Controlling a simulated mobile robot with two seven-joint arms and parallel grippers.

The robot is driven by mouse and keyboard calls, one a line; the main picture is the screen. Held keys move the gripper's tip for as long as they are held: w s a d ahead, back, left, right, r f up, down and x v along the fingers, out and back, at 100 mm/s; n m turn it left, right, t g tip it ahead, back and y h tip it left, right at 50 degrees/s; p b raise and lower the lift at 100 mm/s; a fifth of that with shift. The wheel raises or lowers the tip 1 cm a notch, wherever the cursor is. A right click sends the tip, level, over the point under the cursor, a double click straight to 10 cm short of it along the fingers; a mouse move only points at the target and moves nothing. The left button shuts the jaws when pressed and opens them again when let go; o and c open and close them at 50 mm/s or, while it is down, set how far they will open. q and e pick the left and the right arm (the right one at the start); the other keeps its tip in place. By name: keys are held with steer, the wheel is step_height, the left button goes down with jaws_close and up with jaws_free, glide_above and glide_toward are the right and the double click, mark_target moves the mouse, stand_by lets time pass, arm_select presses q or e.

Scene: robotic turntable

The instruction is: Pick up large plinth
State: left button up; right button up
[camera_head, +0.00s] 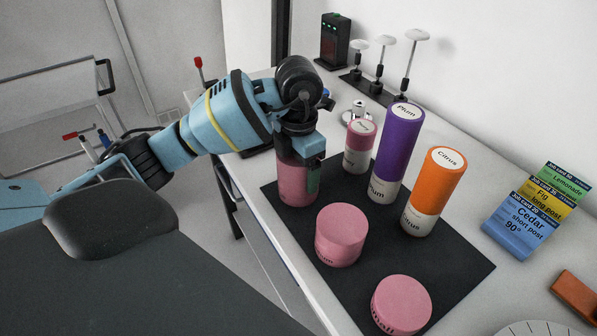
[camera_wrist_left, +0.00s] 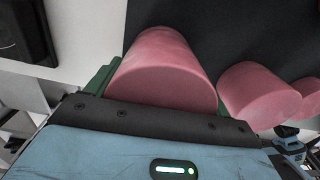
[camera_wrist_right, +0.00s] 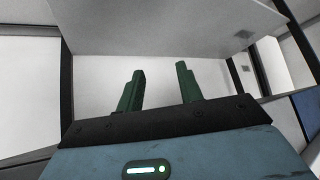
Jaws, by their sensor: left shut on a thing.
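The large plinth (camera_head: 295,190) is a plain pink cylinder at the left edge of the dark mat (camera_head: 455,275). My left gripper (camera_head: 298,172) comes down on it from above and is shut on it, with a green finger at its right side. The plinth (camera_wrist_left: 168,70) also fills the space between the green fingers in the left wrist view. It looks upright; I cannot tell whether its base touches the mat. My right gripper (camera_wrist_right: 160,82) is open and empty in the right wrist view, away from the mat objects.
Two shorter pink plinths (camera_head: 341,235) (camera_head: 402,304) stand in front. A pink post (camera_head: 359,147), a purple Plum post (camera_head: 396,150) and an orange Citrus post (camera_head: 433,190) stand close on the right. Job cards (camera_head: 533,212) stand further right.

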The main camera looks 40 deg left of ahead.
steer(key=shift+s, duration=0.15)
arm_select(q)
steer(key=shift+r, duration=0.6)
step_height(320, 180, up, 8)
steer(key=shift+f+p, duration=0.2)
steer(key=shift+p, duration=0.5)
steer(key=shift+r, duration=0.7)
arm_select(e)
steer(key=shift+w+r, duration=0.8)
steer(key=shift+r, duration=0.25)
arm_select(q)
steer(key=shift+s+f, duration=0.1)
steer(key=shift+f, duration=0.05)
arm_select(e)
steer(key=shift+s, duration=0.15)
